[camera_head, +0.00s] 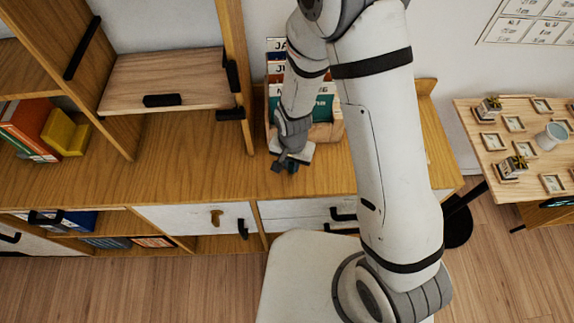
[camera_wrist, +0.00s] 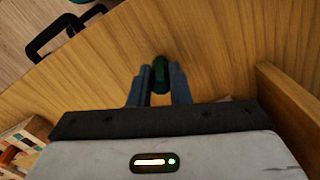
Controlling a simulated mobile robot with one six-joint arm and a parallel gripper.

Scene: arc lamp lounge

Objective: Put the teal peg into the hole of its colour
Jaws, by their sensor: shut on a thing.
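The teal peg (camera_wrist: 161,72) shows dark green in the wrist view, upright in the picture between my two fingers. My gripper (camera_wrist: 159,88) is shut on it. In the head view my gripper (camera_head: 290,164) hangs over the front part of the wooden sideboard top (camera_head: 215,160), and the peg is only a small dark spot there. I cannot tell whether the peg touches the wood. I can make out no hole of its colour in either view.
A file box with lettered cards (camera_head: 318,108) stands behind my gripper. An open wooden shelf (camera_head: 165,80) with books (camera_head: 30,125) is at left. Drawers with black handles (camera_head: 197,218) lie below the sideboard edge. A table with small frames and a cup (camera_head: 553,136) is at right. The sideboard left of my gripper is clear.

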